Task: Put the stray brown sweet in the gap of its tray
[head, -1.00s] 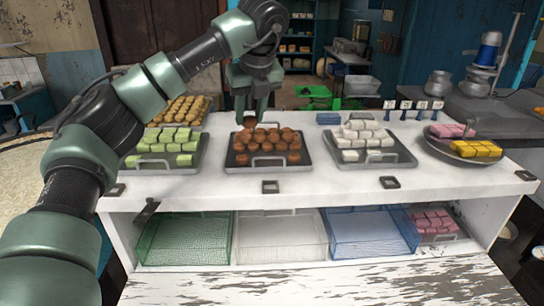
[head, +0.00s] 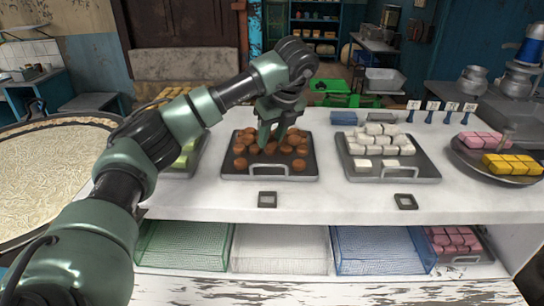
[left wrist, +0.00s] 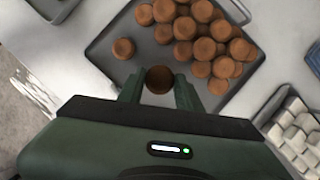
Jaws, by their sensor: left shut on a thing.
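The tray of brown sweets (head: 228,172) is dark grey and lies in the middle of the white counter. Several round brown sweets (head: 300,165) sit in it, mostly bunched together. In the left wrist view, one sweet (left wrist: 123,48) sits apart from the bunch, with bare tray (left wrist: 108,62) around it. My left gripper (head: 272,143) points down over the tray. It is shut on a brown sweet (left wrist: 159,80), which shows between the fingertips in the left wrist view. The held sweet's height above the tray is hard to tell. My right gripper is not in view.
A tray of white sweets (head: 431,172) stands to the right, and a tray of green sweets (head: 180,173) to the left, partly behind my arm. A round plate (head: 462,160) with pink and yellow sweets is at far right. Bare counter (head: 335,200) lies in front.

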